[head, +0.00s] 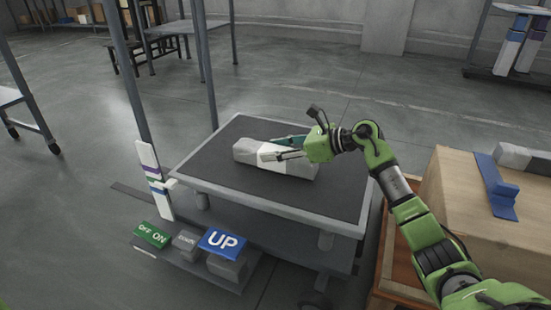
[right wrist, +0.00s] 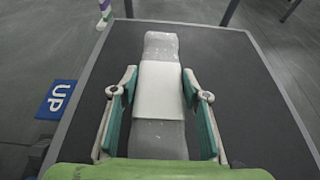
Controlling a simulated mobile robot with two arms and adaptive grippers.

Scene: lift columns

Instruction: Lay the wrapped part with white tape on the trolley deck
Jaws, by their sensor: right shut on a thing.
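The wrapped part (head: 245,151) is a long grey bundle with a broad white tape band (right wrist: 158,92) around its middle. It lies flat on the dark trolley deck (head: 325,207), or so close above it that I see no gap. The deck has a pale rim and also shows in the right wrist view (right wrist: 258,115). My right gripper (head: 270,148) is shut on the wrapped part, with one finger along each side near the tape. In the right wrist view the near end of the part runs down to the green gripper body. My left gripper is not in view.
A blue UP pedal (head: 222,241) and a green OFF/ON pedal (head: 152,234) sit at the front left below the deck. Grey posts (head: 131,85) rise beside the deck. The deck around the part is bare.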

